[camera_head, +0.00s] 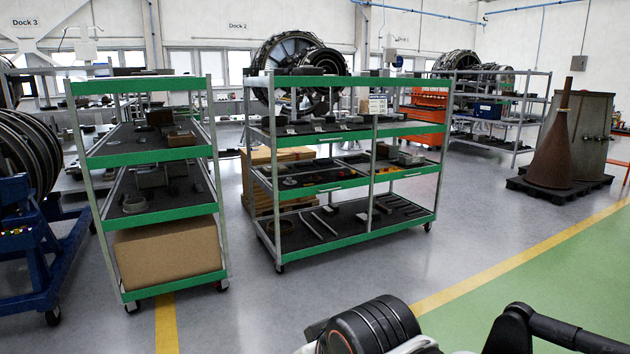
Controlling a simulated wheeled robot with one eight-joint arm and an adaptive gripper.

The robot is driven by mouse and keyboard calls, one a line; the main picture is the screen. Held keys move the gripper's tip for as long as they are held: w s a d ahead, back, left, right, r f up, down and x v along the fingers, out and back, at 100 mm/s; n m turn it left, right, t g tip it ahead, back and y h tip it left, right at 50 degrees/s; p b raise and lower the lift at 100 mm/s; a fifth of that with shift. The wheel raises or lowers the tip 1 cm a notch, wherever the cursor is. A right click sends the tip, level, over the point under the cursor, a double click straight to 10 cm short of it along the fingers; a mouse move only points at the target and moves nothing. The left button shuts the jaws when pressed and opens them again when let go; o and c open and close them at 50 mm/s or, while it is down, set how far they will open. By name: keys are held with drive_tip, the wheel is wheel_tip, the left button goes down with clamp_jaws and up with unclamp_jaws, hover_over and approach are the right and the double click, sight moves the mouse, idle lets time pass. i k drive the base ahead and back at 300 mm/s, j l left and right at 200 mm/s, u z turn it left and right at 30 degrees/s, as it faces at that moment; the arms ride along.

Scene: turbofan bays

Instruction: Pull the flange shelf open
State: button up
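A wide grey-framed cart (355,228) with green shelf edges stands in the middle. Its middle level has two green-fronted shelves side by side, a left one (322,188) and a right one (404,172). Each front seems to carry a small pale handle. Small parts lie on both shelves, some ring-like or coloured. No label tells me which is the flange shelf. Both fronts look flush with the cart frame. My arm shows at the bottom edge, well in front of the cart. My gripper is not in view.
A narrower green-edged cart (153,218) holding a large cardboard box (168,254) stands to the left. A blue wheeled stand (35,250) is at far left. A brown cone (554,150) stands on a pallet at right. The floor before the wide cart is clear.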

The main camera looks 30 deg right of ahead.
sight(310, 170)
drive_tip(key=i+l+z, duration=0.5)
drive_tip(key=i+z, duration=0.2)
drive_tip(key=i, duration=0.25)
drive_tip(key=i+z, duration=0.35)
drive_tip(key=i, duration=0.7)
drive_tip(key=i+l+u, duration=0.15)
drive_tip(key=i, duration=0.9)
drive_tip(key=i+l+u, duration=0.15)
drive_tip(key=i, duration=0.35)
drive_tip(key=i+l, duration=0.2)
drive_tip(key=i, duration=0.3)
drive_tip(key=i+u, duration=0.05)
